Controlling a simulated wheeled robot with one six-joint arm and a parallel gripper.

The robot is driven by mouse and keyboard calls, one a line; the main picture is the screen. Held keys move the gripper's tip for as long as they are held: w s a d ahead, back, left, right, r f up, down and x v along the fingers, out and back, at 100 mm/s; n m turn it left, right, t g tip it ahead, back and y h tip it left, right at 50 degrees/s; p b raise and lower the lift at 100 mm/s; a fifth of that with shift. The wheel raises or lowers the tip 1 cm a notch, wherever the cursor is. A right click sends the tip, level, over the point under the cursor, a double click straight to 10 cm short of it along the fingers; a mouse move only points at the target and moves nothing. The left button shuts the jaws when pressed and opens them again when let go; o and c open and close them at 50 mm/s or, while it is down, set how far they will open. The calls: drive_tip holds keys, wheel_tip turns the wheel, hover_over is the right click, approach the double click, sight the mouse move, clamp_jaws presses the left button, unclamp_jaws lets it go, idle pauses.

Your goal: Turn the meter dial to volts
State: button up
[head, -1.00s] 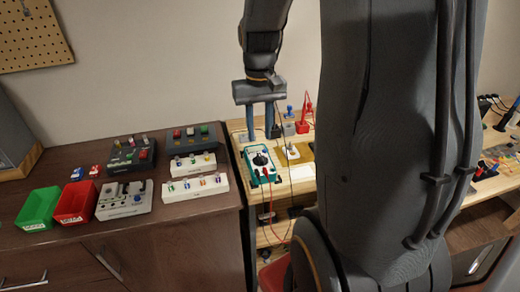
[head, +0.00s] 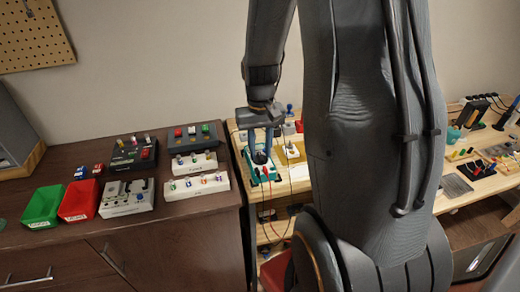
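The meter (head: 256,174) is a teal-edged case with a pale face, lying on the light wooden bench beyond the dark cabinet. Its black dial (head: 260,157) sits between the fingers of my gripper (head: 260,151). The gripper points down over the meter, its two blue-grey fingers on either side of the dial. A gap shows between the fingers. Whether they touch the dial is too small to tell. The dial's pointer and markings cannot be read. Red and black leads run from the meter's front end down past the bench edge.
The dark cabinet (head: 75,228) at the left holds green (head: 42,206) and red (head: 79,200) bins and several pedal-like boxes. A small white-knobbed device (head: 291,150) stands right of the meter. My arm hides the bench's middle. Tools lie at the far right.

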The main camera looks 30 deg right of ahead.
clamp_jaws()
drive_tip(key=shift+m, duration=0.3)
drive_tip(key=m+p, duration=0.1)
drive_tip(key=m, duration=0.1)
drive_tip(key=shift+r+m, duration=0.1)
drive_tip(key=shift+m, duration=0.2)
drive_tip(key=shift+d+m+p, duration=0.1)
drive_tip(key=shift+m+p, duration=0.25)
drive_tip(key=shift+m, duration=1.35)
unclamp_jaws()
